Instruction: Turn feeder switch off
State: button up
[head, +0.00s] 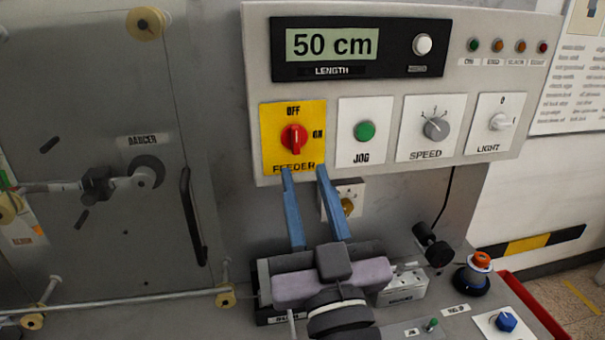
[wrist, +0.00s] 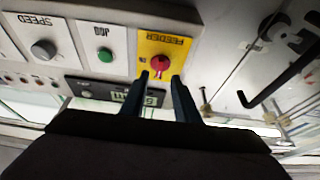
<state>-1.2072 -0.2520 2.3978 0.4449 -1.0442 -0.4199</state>
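The feeder switch is a red rotary knob (head: 294,138) on a yellow plate (head: 270,118), with OFF printed above it and ON to its right. The knob's grip bar looks near upright in the head view; I cannot tell its setting for certain. My gripper (head: 304,170) is open and empty, its two blue fingers pointing up at the panel. In the head view the fingertips overlap the plate's lower edge and the space just right of it, below the knob. In the upside-down wrist view, the knob (wrist: 160,63) shows between and just beyond the fingertips (wrist: 160,76).
Right of the feeder plate are the green JOG button (head: 365,131), the SPEED knob (head: 436,128) and the LIGHT knob (head: 500,121). The length display (head: 332,45) above reads 50 cm. A small plate with a brass knob (head: 347,206) is beside the right finger. A black handle (head: 192,215) stands left.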

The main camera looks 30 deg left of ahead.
jog(key=shift+v, duration=0.9)
